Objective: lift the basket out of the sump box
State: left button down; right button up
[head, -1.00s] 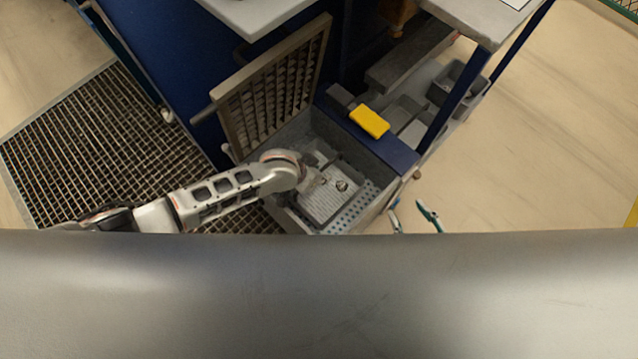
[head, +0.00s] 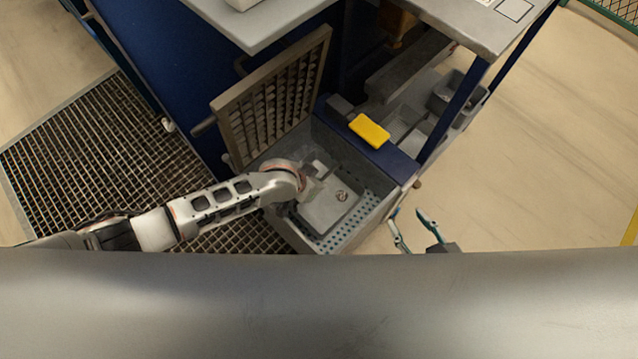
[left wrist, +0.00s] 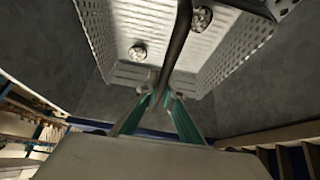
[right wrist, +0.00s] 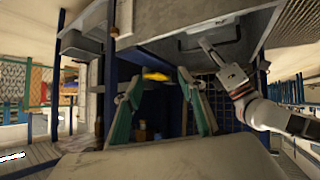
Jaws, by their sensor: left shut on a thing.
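The grey sump box (head: 352,148) stands open below the bench. The basket (head: 362,208), with perforated metal walls, is inside it. In the left wrist view the basket (left wrist: 101,50) holds round metal pieces (left wrist: 138,52), and the box's grey walls (left wrist: 45,55) surround it. My left gripper (head: 314,182) reaches into the box, over the basket. In its wrist view the fingertips (left wrist: 164,98) are shut on the basket's dark handle (left wrist: 178,40). How far the basket sits above the box floor is hard to tell. My right gripper (head: 416,228) is open and empty, right of the box; its fingers show in the right wrist view (right wrist: 157,98).
A grate lid (head: 275,95) stands raised at the box's left back side. A yellow block (head: 369,131) lies on the blue ledge behind the box. Grey bins (head: 458,92) and a bench top (head: 470,22) are at upper right. Floor at right is clear.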

pick_arm(q)
jog(key=r, duration=0.1)
jog(key=r+p, duration=0.1)
jog(key=r, duration=0.1)
jog(key=shift+w+d, duration=0.1)
jog(key=shift+w, duration=0.25)
notch_tip(320, 180, up, 23)
jog(key=p, duration=1.3)
jog(key=shift+s+f, duration=0.2)
jog(key=shift+s, duration=0.05)
pick_arm(e)
notch_tip(320, 180, up, 11)
jog(key=shift+w+d+t, duration=0.15)
jog(key=shift+w+t, duration=0.15)
jog(key=shift+t, duration=0.1)
